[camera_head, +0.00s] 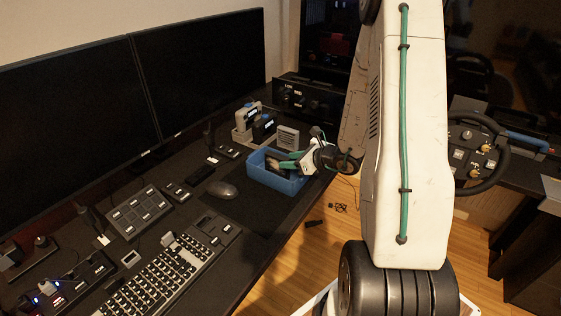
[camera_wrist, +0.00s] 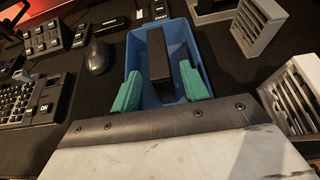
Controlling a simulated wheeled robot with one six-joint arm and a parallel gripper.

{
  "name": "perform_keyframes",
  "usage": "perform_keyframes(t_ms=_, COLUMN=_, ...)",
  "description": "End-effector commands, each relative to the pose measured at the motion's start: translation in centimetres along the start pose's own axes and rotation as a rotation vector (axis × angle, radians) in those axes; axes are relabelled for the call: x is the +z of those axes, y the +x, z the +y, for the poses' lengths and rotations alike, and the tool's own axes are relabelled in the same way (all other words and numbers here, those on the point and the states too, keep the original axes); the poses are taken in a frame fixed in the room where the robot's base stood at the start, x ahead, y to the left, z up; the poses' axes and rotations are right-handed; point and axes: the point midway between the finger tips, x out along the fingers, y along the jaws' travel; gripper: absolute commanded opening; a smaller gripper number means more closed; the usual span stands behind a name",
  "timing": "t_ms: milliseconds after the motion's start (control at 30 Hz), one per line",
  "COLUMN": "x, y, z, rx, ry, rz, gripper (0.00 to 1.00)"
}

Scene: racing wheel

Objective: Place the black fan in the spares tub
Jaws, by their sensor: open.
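The blue tub (camera_head: 262,180) sits on the black desk near its right edge. It also shows in the wrist view (camera_wrist: 186,38). A slim black block (camera_wrist: 158,58), which looks like the black fan seen edge-on, is inside the tub. My gripper (camera_head: 284,161) reaches into the tub from the right. In the wrist view its two green fingers (camera_wrist: 160,80) are spread apart, one on each side of the block, with gaps between. Whether the block touches the tub floor is hard to tell.
Grey slatted units (camera_wrist: 262,26) stand right of the tub; one shows behind it in the head view (camera_head: 287,138). A mouse (camera_head: 223,189) lies left of the tub. A keyboard (camera_head: 168,272) and monitors (camera_head: 200,75) are further left. A steering wheel (camera_head: 490,150) is at right.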

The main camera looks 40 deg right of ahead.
Motion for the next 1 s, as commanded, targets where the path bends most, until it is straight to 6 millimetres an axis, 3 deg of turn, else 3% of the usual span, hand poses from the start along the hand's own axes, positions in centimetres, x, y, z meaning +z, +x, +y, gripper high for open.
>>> perform_keyframes(t_ms=200, x=0.1, y=-4.2, z=-0.1, rx=-0.004, ry=0.0, rz=-0.002, gripper=0.45)
perform_keyframes(t_ms=367, x=0.1, y=-5.7, z=0.0, rx=0.002, ry=-0.004, rz=-0.002, gripper=0.45)
perform_keyframes(t_ms=467, x=1.5, y=-5.8, z=1.2, rx=0.043, ry=-0.06, rz=-0.006, gripper=0.45)
perform_keyframes(t_ms=567, x=4.9, y=-5.7, z=4.4, rx=0.154, ry=-0.209, rz=-0.016, gripper=0.45)
perform_keyframes(t_ms=733, x=11.5, y=-7.2, z=14.0, rx=0.454, ry=-0.629, rz=-0.034, gripper=0.45)
perform_keyframes(t_ms=867, x=14.1, y=-10.1, z=21.1, rx=0.687, ry=-0.971, rz=-0.034, gripper=0.45)
perform_keyframes(t_ms=1000, x=14.9, y=-14.4, z=26.9, rx=0.915, ry=-1.342, rz=-0.015, gripper=0.45)
